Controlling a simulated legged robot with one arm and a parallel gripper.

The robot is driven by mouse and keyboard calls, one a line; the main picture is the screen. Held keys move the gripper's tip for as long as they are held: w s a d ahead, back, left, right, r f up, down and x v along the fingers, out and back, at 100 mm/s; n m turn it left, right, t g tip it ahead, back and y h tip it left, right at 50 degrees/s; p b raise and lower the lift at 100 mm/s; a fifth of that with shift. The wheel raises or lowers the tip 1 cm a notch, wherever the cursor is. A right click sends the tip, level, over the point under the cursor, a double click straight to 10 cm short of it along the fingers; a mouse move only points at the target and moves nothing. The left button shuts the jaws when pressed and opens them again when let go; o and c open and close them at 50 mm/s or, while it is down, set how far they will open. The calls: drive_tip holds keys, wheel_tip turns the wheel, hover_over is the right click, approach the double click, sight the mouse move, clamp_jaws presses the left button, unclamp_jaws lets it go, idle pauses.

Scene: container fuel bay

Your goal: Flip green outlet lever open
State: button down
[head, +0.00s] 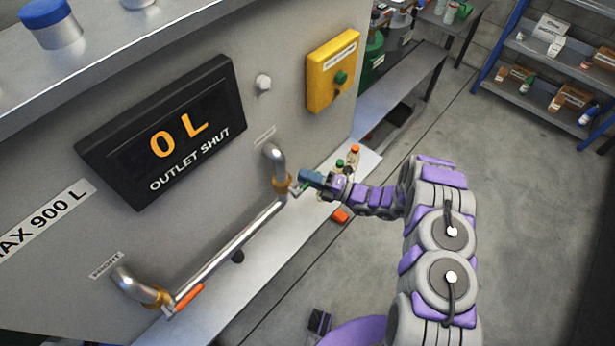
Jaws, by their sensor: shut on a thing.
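The outlet pipe (276,165) comes out of the tank wall and bends down to a brass valve (282,184). The green outlet lever (303,187) sticks out to the right of this valve, and only a small part of it shows. My gripper (308,179) reaches in from the right and is shut on the green lever. Its fingers hide most of the lever. The black display (165,130) on the tank reads "0 L" and "OUTLET SHUT".
A second brass valve (157,296) with an orange lever (187,297) sits lower left, joined by a straight pipe (230,250). A yellow box with a green button (333,70) is on the wall. Small bottles (353,160) stand behind my gripper. The floor at right is clear.

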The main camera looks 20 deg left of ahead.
drive_tip(key=shift+r+n+p, duration=0.1)
drive_tip(key=shift+n+p, duration=0.2)
drive_tip(key=shift+n, duration=0.1)
drive_tip(key=s+r+n+h+p, duration=0.1)
drive_tip(key=n, duration=0.2)
drive_tip(key=r+n+h+p, duration=0.1)
drive_tip(key=r+n, duration=0.1)
drive_tip(key=s+a+r+n+h+p, duration=0.1)
drive_tip(key=n+h, duration=0.1)
drive_tip(key=n, duration=0.1)
drive_tip(key=shift+s+r+n, duration=0.2)
drive_tip(key=shift+s+n, duration=0.1)
drive_tip(key=shift+s, duration=0.1)
idle(0.4)
drive_tip(key=c, duration=1.1)
unclamp_jaws()
drive_tip(key=shift+a, duration=0.1)
drive_tip(key=shift+o, duration=0.2)
drive_tip(key=shift+r, duration=0.1)
drive_tip(key=d+r+p, duration=0.3)
drive_tip(key=d, duration=1.4)
